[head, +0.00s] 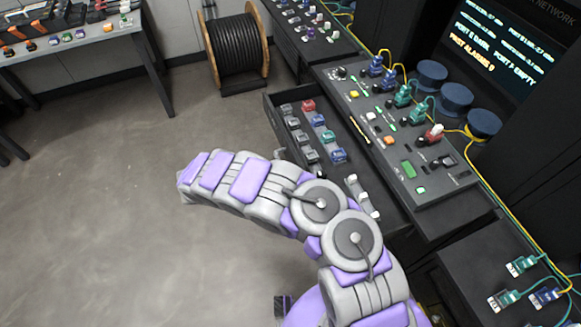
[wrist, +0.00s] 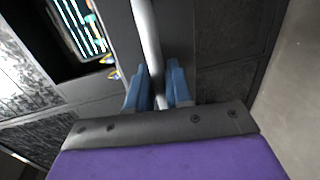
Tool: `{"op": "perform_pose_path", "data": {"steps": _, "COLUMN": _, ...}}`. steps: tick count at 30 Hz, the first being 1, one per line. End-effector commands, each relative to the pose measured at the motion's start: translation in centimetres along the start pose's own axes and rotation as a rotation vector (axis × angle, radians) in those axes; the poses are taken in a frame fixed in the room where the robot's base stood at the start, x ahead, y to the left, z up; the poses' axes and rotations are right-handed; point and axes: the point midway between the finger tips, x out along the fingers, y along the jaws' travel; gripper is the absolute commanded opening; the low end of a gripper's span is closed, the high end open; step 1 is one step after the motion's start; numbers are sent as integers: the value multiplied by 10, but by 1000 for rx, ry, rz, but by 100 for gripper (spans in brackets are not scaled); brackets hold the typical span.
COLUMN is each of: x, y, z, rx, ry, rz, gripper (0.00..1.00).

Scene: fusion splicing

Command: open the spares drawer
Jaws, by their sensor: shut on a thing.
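The spares drawer (head: 290,97) is pulled out from under the console in the head view, with its inside showing. It holds rows of grey, red, green and blue connector pieces (head: 318,120). In the wrist view my gripper (wrist: 158,92) has its blue fingers closed around a pale metal bar handle (wrist: 147,40) on a dark front.
The console (head: 400,140) with buttons, plugs and yellow cables stands right of the drawer. A cable reel (head: 237,52) stands on the floor behind, and a workbench (head: 85,45) is at far left. The floor (head: 100,210) left of the drawer is clear.

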Motion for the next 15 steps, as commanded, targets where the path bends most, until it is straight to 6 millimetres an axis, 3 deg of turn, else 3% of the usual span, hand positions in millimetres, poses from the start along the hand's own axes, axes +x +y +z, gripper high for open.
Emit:
{"op": "perform_pose_path", "data": {"steps": 6, "x": 10, "y": -1, "z": 1, "rx": 2, "ry": 2, "rz": -23, "gripper": 0}}
{"op": "perform_pose_path", "data": {"steps": 7, "x": 11, "y": -1, "z": 1, "rx": 2, "ry": 2, "rz": -24, "gripper": 22}}
{"op": "perform_pose_path", "data": {"steps": 11, "x": 9, "y": -1, "z": 0, "rx": 1, "ry": 2, "rz": -19, "gripper": 34}}
{"op": "perform_pose_path", "data": {"steps": 15, "x": 3, "y": -1, "z": 0, "rx": 0, "ry": 2, "rz": -8, "gripper": 35}}
